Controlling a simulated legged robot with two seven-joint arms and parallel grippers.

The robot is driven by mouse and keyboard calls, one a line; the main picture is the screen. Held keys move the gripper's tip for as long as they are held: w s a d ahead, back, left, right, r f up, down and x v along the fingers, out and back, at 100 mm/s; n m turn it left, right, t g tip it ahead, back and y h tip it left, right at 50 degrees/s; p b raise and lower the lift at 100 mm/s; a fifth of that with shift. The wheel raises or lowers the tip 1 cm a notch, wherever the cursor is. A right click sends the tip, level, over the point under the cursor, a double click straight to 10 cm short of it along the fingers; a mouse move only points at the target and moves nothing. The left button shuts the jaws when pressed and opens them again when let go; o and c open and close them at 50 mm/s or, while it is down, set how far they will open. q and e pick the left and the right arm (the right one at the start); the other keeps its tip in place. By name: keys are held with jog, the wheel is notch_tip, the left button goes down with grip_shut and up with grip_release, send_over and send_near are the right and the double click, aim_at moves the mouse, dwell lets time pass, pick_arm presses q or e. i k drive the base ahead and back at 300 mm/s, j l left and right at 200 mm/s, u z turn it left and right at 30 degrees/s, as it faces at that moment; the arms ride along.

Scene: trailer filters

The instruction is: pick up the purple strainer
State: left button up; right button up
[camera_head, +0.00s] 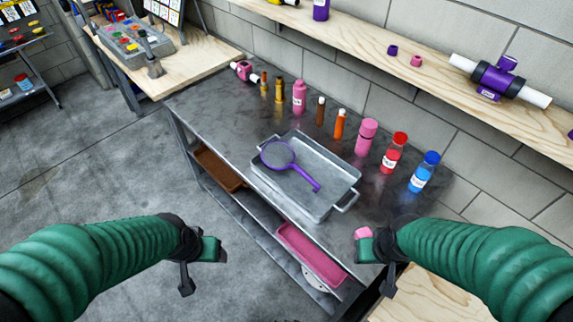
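The purple strainer (278,155) has a round mesh head and a straight purple handle. It lies in a grey metal tray (340,178) on the dark metal table, with its handle pointing down and right. My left gripper (204,272) is open and empty over the floor, left of the table and well apart from the strainer.
Several bottles stand along the table's back, including a red-capped jar (394,152) and a blue-capped jar (424,171). A pink tray (308,252) and a brown tray (218,168) sit on the lower shelf. A wooden wall shelf (385,53) runs behind. The table's front left is clear.

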aim_at(278, 156)
jog(key=i+j+z, duration=0.1)
jog(key=i+j, duration=0.15)
jog(key=i+j+z, duration=0.1)
jog(key=i+j, duration=0.15)
jog(key=j, duration=0.25)
jog(key=i+j, duration=0.25)
jog(key=j, duration=0.15)
jog(key=i+j+z, duration=0.25)
jog(key=i+j, duration=0.2)
jog(key=j, duration=0.35)
